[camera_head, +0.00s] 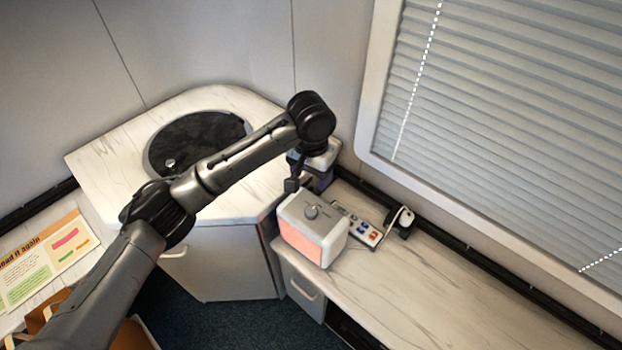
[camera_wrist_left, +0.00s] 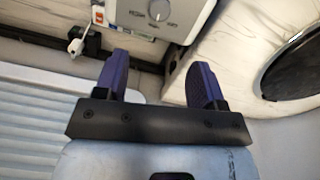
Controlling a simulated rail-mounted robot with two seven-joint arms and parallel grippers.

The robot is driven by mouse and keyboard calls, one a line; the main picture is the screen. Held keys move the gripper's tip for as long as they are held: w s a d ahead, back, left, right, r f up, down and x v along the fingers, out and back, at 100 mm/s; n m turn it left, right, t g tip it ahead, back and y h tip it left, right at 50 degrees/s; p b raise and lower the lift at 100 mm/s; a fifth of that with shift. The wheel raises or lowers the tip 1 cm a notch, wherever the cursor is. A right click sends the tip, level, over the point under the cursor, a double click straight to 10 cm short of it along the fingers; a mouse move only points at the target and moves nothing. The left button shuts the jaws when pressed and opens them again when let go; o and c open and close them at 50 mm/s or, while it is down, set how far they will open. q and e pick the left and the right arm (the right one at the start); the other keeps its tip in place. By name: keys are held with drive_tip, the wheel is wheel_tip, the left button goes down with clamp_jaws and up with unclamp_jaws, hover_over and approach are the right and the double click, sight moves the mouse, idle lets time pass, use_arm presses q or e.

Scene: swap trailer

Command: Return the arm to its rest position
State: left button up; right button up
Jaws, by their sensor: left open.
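My left arm (camera_head: 232,165) reaches in from the lower left of the head view, over the corner counter. Its gripper (camera_head: 320,180) hangs beyond the white box with a knob and a salmon front (camera_head: 322,228), partly hidden by it. In the left wrist view my gripper (camera_wrist_left: 158,82) has its two purple fingers spread apart, with nothing between them. The box's knob side (camera_wrist_left: 178,16) shows at the top of that view, beyond the fingertips. My right gripper is not in view.
A corner counter (camera_head: 95,158) has a round dark inset (camera_head: 215,130). A blind-covered window (camera_head: 500,110) is close on the right.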

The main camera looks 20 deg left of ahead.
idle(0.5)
use_arm(q)
drive_tip(key=w+d+r+m+t, duration=0.3)
drive_tip(key=r+m+t, duration=0.4)
drive_tip(key=r, duration=0.5)
drive_tip(key=s+d+r+t+h, duration=0.1)
drive_tip(key=s+r+t+h, duration=0.1)
drive_tip(key=s+r+t, duration=0.3)
drive_tip(key=s+a+f+n+g+y+p, duration=0.1)
drive_tip(key=s+a+f+n+g, duration=0.25)
drive_tip(key=s+f, duration=1)
drive_tip(key=s+a+f+n+g+y+p, duration=0.1)
drive_tip(key=s+a+f+n+g, duration=0.3)
drive_tip(key=s+f, duration=1.75)
drive_tip(key=f, duration=0.1)
drive_tip(key=shift+a+f+g+p, duration=0.3)
drive_tip(key=shift+a+f+g, duration=0.05)
drive_tip(key=shift+a+g, duration=0.1)
